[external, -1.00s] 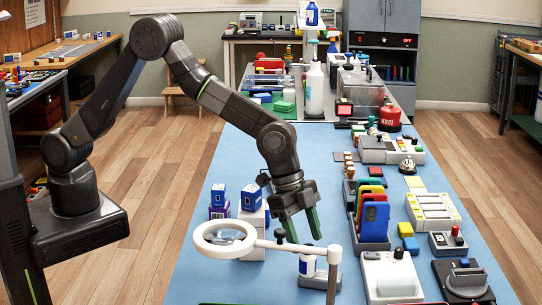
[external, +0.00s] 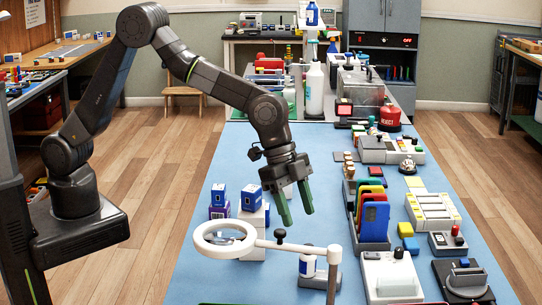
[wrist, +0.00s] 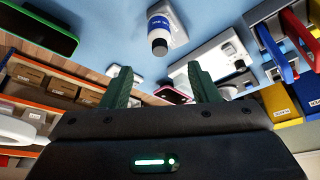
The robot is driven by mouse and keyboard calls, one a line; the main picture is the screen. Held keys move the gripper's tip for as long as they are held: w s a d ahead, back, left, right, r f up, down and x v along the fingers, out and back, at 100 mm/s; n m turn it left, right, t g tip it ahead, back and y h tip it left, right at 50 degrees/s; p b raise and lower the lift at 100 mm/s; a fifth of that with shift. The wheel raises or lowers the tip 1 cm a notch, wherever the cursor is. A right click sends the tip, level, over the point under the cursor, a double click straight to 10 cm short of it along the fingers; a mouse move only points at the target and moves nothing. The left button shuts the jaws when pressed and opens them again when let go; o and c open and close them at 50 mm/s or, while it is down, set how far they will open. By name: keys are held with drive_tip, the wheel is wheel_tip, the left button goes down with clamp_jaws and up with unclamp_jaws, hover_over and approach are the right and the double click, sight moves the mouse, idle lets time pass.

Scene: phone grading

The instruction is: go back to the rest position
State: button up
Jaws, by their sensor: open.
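My gripper (external: 295,205) hangs above the blue mat (external: 335,150), near the middle of the table. Its two green fingers point down and stand apart, with nothing between them. In the wrist view the fingers of my gripper (wrist: 160,85) are also spread and empty. A white bottle with a blue label and dark cap (wrist: 160,35) lies in view beyond them. That bottle also shows in the external view (external: 307,265), below the magnifier's arm.
A white ring magnifier (external: 225,240) on a stand is just below my gripper. Blue-and-white boxes (external: 251,197) stand to its left. A rack of colored phones (external: 374,220) stands to its right.

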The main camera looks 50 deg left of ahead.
sight(311, 245)
drive_tip(key=p+x, duration=0.1)
drive_tip(key=x, duration=1)
drive_tip(key=shift+f+p, duration=0.2)
drive_tip(key=shift+p, duration=0.15)
drive_tip(key=shift+r+b, duration=0.35)
drive_tip(key=shift+r, duration=1.1)
